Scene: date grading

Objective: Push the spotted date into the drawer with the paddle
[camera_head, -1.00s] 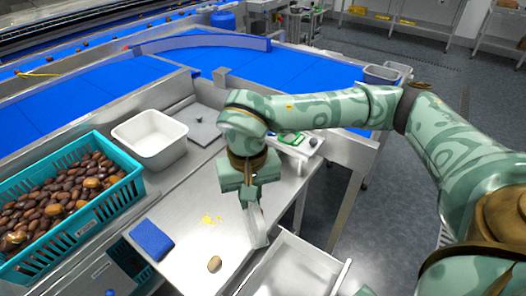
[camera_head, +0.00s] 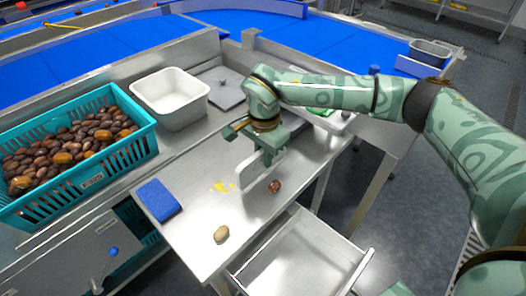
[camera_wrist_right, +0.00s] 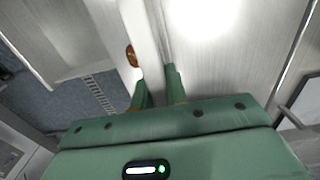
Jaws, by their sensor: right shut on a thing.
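The brown, glossy date (camera_head: 274,186) lies on the steel table behind the open drawer (camera_head: 312,262); its spots are too small to make out. It also shows in the right wrist view (camera_wrist_right: 131,55). The pale paddle (camera_head: 258,180) stands on edge just left of this date; I cannot tell if they touch. My right gripper (camera_head: 270,155) is shut on the paddle's upper part, its fingers also showing in the wrist view (camera_wrist_right: 160,92). A second, tan date (camera_head: 221,234) lies nearer the front edge. My left gripper is out of view.
A teal crate of dates (camera_head: 140,150) and a white bin (camera_head: 182,118) stand at the left. A blue sponge (camera_head: 158,199) lies near the table's left edge. The drawer's inside looks empty.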

